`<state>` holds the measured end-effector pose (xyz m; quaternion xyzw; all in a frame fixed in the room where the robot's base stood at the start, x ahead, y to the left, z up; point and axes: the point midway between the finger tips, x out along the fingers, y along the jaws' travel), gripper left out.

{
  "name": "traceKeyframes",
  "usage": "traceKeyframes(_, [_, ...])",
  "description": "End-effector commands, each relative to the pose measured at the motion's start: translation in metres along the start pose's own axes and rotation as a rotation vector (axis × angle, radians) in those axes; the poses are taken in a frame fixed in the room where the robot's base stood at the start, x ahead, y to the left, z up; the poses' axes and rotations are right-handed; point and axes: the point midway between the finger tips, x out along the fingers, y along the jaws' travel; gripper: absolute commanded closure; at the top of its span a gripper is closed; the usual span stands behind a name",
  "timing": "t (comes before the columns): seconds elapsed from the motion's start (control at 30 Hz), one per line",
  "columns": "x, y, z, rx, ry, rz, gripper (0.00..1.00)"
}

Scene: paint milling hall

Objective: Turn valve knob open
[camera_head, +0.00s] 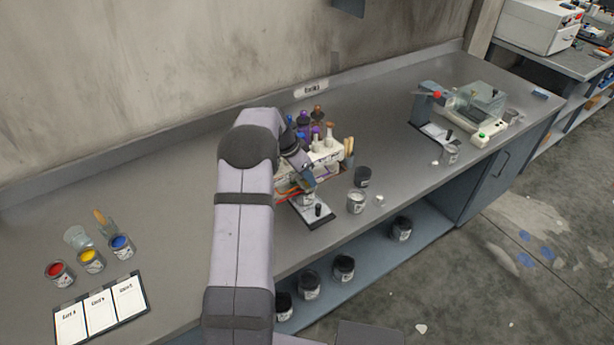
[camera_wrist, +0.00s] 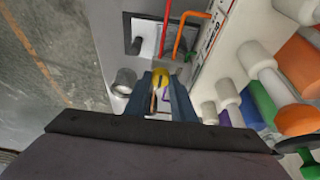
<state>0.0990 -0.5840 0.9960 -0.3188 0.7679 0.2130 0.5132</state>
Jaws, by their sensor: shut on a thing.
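Red and orange pipes (camera_wrist: 177,38) run just beyond the fingertips. Whether the knob is turned cannot be told.
White pegs with orange, green and purple parts (camera_wrist: 262,92) stand close right of my fingers. A dark-framed plate (camera_wrist: 140,35) lies beyond them. Paint cans (camera_head: 91,260) and a label board (camera_head: 100,310) are at left.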

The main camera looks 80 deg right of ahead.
Motion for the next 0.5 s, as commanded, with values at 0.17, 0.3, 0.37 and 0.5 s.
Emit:
traceKeyframes(0.17, [0.0005, 0.0003, 0.0001, -0.025, 0.0, -0.011, 1.0])
traceKeyframes(0.3, [0.0009, 0.001, 0.0001, -0.075, 0.001, -0.032, 1.0])
traceKeyframes(0.37, [0.0015, 0.0015, 0.0004, -0.105, 0.0, -0.044, 1.0])
traceKeyframes(0.5, [0.0016, 0.0025, 0.0, -0.197, 0.001, -0.083, 1.0])
